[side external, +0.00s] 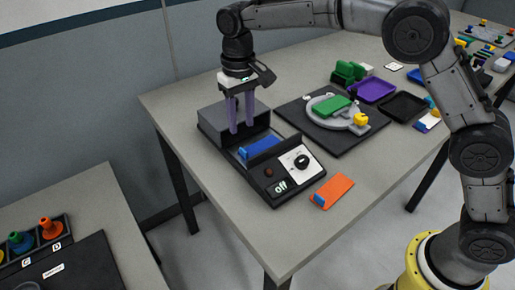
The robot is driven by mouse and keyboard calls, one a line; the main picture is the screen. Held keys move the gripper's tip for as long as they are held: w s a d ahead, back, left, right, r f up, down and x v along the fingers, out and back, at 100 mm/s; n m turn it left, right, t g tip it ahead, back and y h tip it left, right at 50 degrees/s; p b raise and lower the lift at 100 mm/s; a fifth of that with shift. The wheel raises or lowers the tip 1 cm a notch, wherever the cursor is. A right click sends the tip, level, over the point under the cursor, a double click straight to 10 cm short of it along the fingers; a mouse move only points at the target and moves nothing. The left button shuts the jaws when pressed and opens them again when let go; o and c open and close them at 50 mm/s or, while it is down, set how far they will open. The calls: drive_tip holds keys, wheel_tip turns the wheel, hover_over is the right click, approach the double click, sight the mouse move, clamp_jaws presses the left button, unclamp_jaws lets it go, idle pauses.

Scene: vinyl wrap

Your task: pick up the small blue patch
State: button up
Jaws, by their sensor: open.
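My gripper (241,129) points down with two purple fingers spread apart and nothing visible between them. Its fingertips are at the black device (289,187), close to the device's raised rear block. A blue piece (262,146) lies in the device's recess, just right of and below the fingertips. A smaller blue patch (320,200) is at the near left end of an orange strip (336,188) on the table, well to the right of my gripper. I cannot tell whether the fingertips touch the device.
The device has a white dial panel (301,161). Behind it, a black board (292,109) carries a grey ring with green and yellow pieces. A purple tray (375,90) and a black tray (404,107) stand farther right. The table (262,240) is clear near its front corner.

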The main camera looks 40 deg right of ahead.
sight(242, 148)
wheel_tip(242, 148, down, 8)
drive_tip(key=shift+f, duration=0.1)
idle(0.4)
drive_tip(key=shift+c, duration=0.3)
clamp_jaws()
